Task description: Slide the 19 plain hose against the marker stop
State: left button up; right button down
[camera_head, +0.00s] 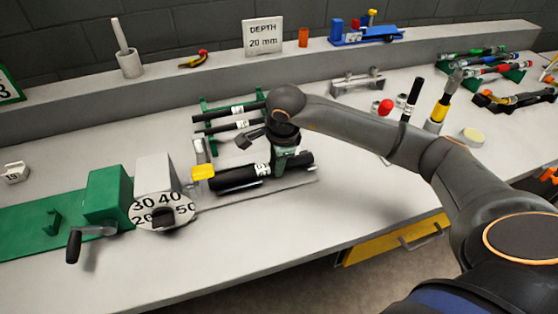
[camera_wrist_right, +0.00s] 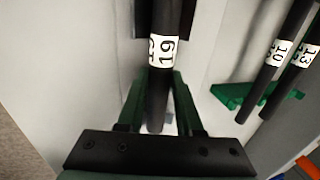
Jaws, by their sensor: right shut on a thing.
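The black hose with the white 19 label (camera_head: 263,169) lies roughly level along a pale rail (camera_head: 280,186) at mid-bench. My right gripper (camera_head: 286,158) is shut on it from above, near its right part. In the right wrist view the label 19 shows clearly on the hose (camera_wrist_right: 167,88), which runs between the two green fingers (camera_wrist_right: 160,112). A yellow-topped piece (camera_head: 203,172), perhaps the marker stop, stands by the hose's left end. I cannot tell whether they touch. My left gripper is not in view.
A green machine (camera_head: 110,189) with a numbered dial (camera_head: 163,212) and crank (camera_head: 75,245) stands left. Behind, a green rack (camera_head: 206,104) holds more labelled hoses (camera_head: 240,124). A sign (camera_head: 263,35) reads DEPTH 20 mm. The bench front (camera_head: 300,215) is clear.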

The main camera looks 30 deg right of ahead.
jog(key=shift+w+a, duration=0.25)
jog(key=shift+a, duration=0.65)
jog(key=shift+c, duration=2.4)
grip_release()
jog(key=shift+r, duration=0.25)
jog(key=v, duration=1.2)
jog(key=shift+a, duration=0.1)
